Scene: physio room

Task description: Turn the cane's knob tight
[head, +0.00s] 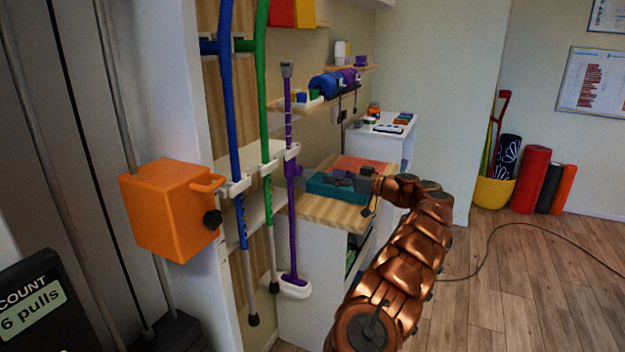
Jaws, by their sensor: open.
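The purple cane (291,223) stands upright beside the wooden-topped cabinet, with its foot in a white holder (292,289) and a white clip around its shaft higher up. A small dark purple part, which looks like its knob (295,170), sticks out just below the clip. My gripper (318,181) reaches in from the right at about the knob's height, pointing left at the cane. It is open and looks empty. A small gap seems to separate it from the knob, but depth is hard to judge.
Blue (231,120) and green (262,100) canes hang left of the purple one. An orange box (171,208) stands further left. A teal tray (330,188) sits on the wooden cabinet top (335,211) behind my gripper. A cable lies on the open floor at right.

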